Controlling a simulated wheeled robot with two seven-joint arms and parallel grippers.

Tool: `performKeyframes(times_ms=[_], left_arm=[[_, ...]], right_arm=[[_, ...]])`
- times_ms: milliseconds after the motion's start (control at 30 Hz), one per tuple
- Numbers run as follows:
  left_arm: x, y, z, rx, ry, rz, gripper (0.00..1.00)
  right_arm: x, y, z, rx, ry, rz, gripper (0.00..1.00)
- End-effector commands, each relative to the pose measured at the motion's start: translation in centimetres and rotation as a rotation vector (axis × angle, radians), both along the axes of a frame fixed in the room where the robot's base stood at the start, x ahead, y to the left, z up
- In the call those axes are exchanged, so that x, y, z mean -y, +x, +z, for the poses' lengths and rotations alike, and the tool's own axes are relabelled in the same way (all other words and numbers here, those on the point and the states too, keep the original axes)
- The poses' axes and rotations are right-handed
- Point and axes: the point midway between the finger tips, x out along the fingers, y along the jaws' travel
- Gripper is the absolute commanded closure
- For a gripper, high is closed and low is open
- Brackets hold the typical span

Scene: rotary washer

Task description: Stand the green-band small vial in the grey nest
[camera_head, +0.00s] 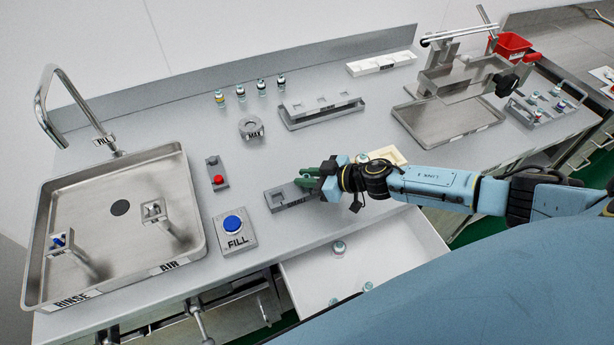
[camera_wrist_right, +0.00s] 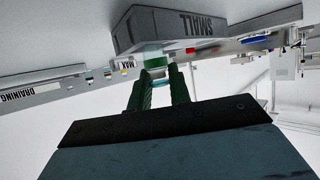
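The grey nest (camera_head: 278,199) is a low block on the bench, right of the FILL button. Its SMALL label shows upside down in the right wrist view (camera_wrist_right: 150,30). My right gripper (camera_head: 312,183) is over the right end of this block. In the right wrist view its green fingers (camera_wrist_right: 160,88) close on a small clear vial with a green band (camera_wrist_right: 155,62). The vial is right by the labelled face of the nest; I cannot tell whether they touch. In the head view the fingers largely hide the vial. My left gripper is not in view.
An open white drawer (camera_head: 385,250) with several vials lies below the bench edge. The blue FILL button (camera_head: 233,222) and red button (camera_head: 218,180) stand left of the nest. A grey rack (camera_head: 322,112) and several small vials (camera_head: 240,93) stand behind. A steel sink (camera_head: 100,235) is left.

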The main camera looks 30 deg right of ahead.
Motion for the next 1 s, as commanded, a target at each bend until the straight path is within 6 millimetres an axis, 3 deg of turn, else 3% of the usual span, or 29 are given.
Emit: performKeyframes(times_ms=[33,133,467,1000], left_arm=[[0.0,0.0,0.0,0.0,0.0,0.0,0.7],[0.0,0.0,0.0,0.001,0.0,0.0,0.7],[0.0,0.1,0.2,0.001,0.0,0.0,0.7],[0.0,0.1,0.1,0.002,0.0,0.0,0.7]], right_arm=[[0.0,0.0,0.0,0.0,0.0,0.0,0.74],[0.0,0.0,0.0,0.0,0.0,0.0,0.61],[0.1,-0.1,0.4,0.0,0.0,0.0,0.61],[5.7,-6.9,4.3,-0.003,-0.001,0.0,0.61]])
